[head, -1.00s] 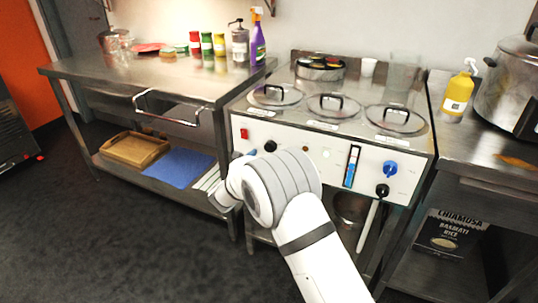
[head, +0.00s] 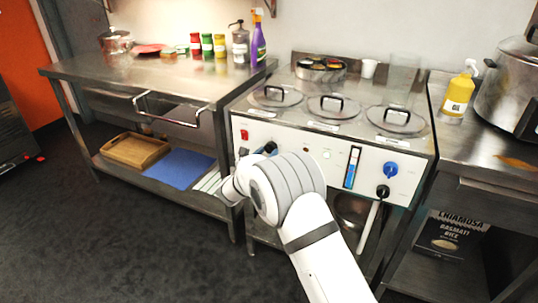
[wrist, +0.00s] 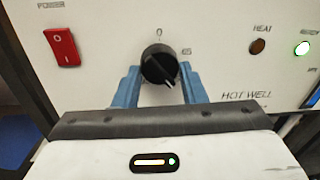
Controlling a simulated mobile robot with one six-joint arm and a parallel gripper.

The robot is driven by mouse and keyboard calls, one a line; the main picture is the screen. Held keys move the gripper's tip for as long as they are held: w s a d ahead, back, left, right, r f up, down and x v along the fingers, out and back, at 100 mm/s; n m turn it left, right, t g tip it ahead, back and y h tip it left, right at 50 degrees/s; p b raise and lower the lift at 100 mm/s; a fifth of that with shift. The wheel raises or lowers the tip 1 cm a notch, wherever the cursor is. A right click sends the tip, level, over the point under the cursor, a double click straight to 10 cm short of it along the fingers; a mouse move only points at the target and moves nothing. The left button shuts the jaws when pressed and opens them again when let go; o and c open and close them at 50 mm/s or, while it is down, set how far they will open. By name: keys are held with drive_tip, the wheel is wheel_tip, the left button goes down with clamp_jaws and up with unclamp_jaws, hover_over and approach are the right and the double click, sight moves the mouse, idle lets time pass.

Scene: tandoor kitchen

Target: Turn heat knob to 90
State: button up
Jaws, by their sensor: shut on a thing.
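The black heat knob (wrist: 158,62) sits on the white front panel, below a "0" mark and left of a mark that looks like "65". Its pale pointer line points down and slightly right. My gripper (wrist: 160,76) is shut on the knob, with one blue finger on each side. In the head view the knob (head: 271,147) shows just above my wrist, which hides most of the gripper.
A red power switch (wrist: 62,48) is left of the knob. A dull heat lamp (wrist: 258,46) and a lit green lamp (wrist: 303,48) are to the right. A blue knob (head: 390,169) is farther right on the panel.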

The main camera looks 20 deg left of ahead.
drive_tip(key=shift+c, duration=0.7)
drive_tip(key=shift+o, duration=0.2)
drive_tip(key=shift+w+d+f, duration=0.1)
drive_tip(key=shift+d, duration=0.2)
drive_tip(key=shift+a+m+b, duration=0.2)
drive_tip(key=shift+m+b, duration=0.2)
drive_tip(key=shift+b, duration=0.15)
drive_tip(key=shift+c, duration=0.2)
drive_tip(key=m+b, duration=0.1)
drive_tip(key=b, duration=0.1)
drive_tip(key=shift+f+m+b, duration=0.15)
drive_tip(key=shift+m+b, duration=0.2)
drive_tip(key=shift+m, duration=0.05)
drive_tip(key=m+b, duration=0.5)
drive_tip(key=b, duration=0.2)
drive_tip(key=shift+a+b, duration=0.15)
drive_tip(key=shift+b, duration=0.2)
drive_tip(key=m+b, duration=0.4)
drive_tip(key=b, duration=0.2)
drive_tip(key=shift+g+y, duration=0.3)
drive_tip(key=m+b, duration=0.1)
drive_tip(key=b, duration=0.1)
drive_tip(key=shift+r+m+b, duration=0.3)
drive_tip(key=shift+r, duration=0.05)
drive_tip(key=shift+r+m, duration=0.15)
drive_tip(key=shift+m, duration=0.15)
